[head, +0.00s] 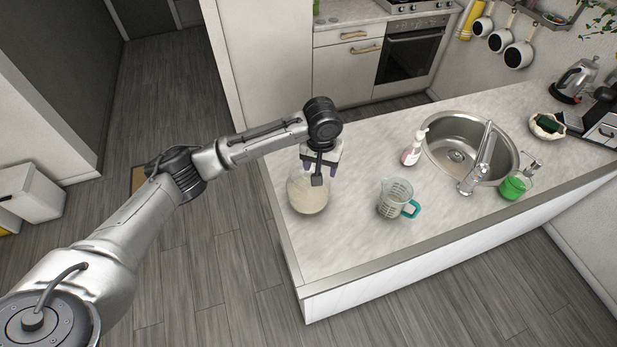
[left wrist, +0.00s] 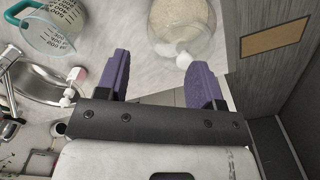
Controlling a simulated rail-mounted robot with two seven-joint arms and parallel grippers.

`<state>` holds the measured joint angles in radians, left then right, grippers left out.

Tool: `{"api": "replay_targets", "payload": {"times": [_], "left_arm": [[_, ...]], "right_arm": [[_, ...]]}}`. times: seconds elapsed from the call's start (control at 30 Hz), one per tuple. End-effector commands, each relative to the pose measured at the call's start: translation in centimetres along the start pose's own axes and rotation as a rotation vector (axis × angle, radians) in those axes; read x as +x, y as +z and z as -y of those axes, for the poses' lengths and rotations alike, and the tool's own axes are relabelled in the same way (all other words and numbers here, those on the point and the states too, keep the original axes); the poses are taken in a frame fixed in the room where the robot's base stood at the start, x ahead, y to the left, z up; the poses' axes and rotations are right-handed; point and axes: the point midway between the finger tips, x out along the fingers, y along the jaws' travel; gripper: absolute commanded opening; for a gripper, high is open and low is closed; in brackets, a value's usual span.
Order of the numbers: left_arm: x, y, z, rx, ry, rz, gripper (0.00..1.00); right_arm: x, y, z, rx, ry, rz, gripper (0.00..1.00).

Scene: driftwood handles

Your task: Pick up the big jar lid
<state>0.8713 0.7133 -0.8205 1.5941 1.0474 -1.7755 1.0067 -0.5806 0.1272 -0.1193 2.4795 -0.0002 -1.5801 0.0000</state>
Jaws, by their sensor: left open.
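A round clear glass jar (head: 306,200) with pale grainy contents stands near the left end of the counter. In the left wrist view the jar (left wrist: 178,20) is at the top. A small whitish knob (left wrist: 183,60), seemingly on the jar's clear lid, shows near the right finger. The lid's outline is hard to make out, and my gripper partly covers the jar's top in the head view. My left gripper (head: 319,168) is open and empty, above the far side of the jar. Its purple fingers (left wrist: 160,75) also show in the left wrist view. My right gripper is not in view.
A measuring cup (head: 394,198) with a teal handle stands right of the jar. Beyond it are a pump bottle (head: 414,147), a round sink (head: 458,152) with a tap (head: 482,160), and green liquid soap (head: 514,186). The counter's front left corner is bare.

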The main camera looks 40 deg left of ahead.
Motion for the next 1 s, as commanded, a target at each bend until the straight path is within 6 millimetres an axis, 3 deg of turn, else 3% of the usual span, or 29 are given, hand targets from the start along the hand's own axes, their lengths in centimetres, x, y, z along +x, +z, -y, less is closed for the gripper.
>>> {"api": "replay_targets", "payload": {"times": [0.1, 0.27, 0.37, 0.8, 1.0], "left_arm": [[-2.3, -2.6, 2.1, -0.118, -0.015, 0.002, 0.61], [-4.3, -4.2, 3.7, -0.216, -0.019, 0.011, 0.61], [-4.4, -4.5, 4.2, -0.245, -0.020, 0.016, 0.61], [2.0, -4.6, 4.5, -0.254, -0.019, 0.017, 0.61], [3.3, -4.6, 4.5, -0.253, -0.019, 0.016, 0.61]], "right_arm": [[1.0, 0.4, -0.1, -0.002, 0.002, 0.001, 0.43], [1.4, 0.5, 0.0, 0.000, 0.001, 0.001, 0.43], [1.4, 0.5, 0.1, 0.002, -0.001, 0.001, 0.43], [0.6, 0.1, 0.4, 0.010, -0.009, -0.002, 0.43], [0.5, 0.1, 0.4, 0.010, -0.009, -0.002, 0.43]]}}
